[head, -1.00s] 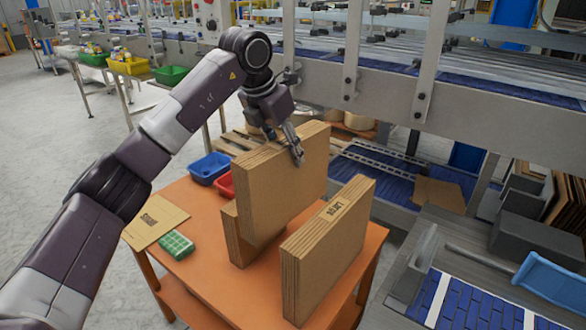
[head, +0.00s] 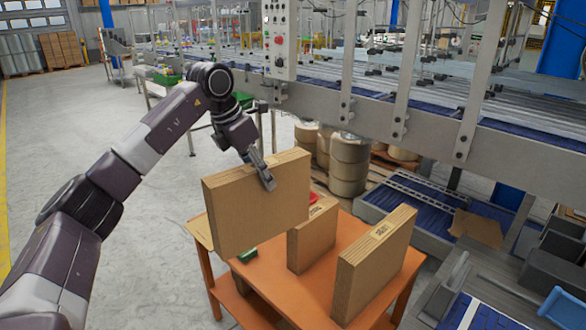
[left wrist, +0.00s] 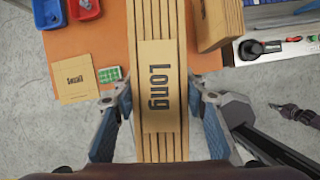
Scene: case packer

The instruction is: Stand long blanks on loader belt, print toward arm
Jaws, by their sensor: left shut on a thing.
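My left gripper (head: 266,180) is shut on a tall brown stack of long blanks (head: 240,214), gripping it near its top edge. In the left wrist view, the label "Long" (left wrist: 160,80) faces up between the two fingers of my left gripper (left wrist: 158,92). In the head view the held stack is upright and overlaps the left part of the orange table. Two other brown stacks stand on the table: a labelled middle one (head: 313,238) and a labelled right one (head: 374,265).
The orange table (head: 290,288) also bears a green item (left wrist: 110,74), a labelled card (left wrist: 75,86), and blue (left wrist: 47,14) and red (left wrist: 84,8) bins. Blue belts show behind the table (head: 397,206) and at lower right (head: 490,316). A metal machine frame (head: 420,125) spans the back.

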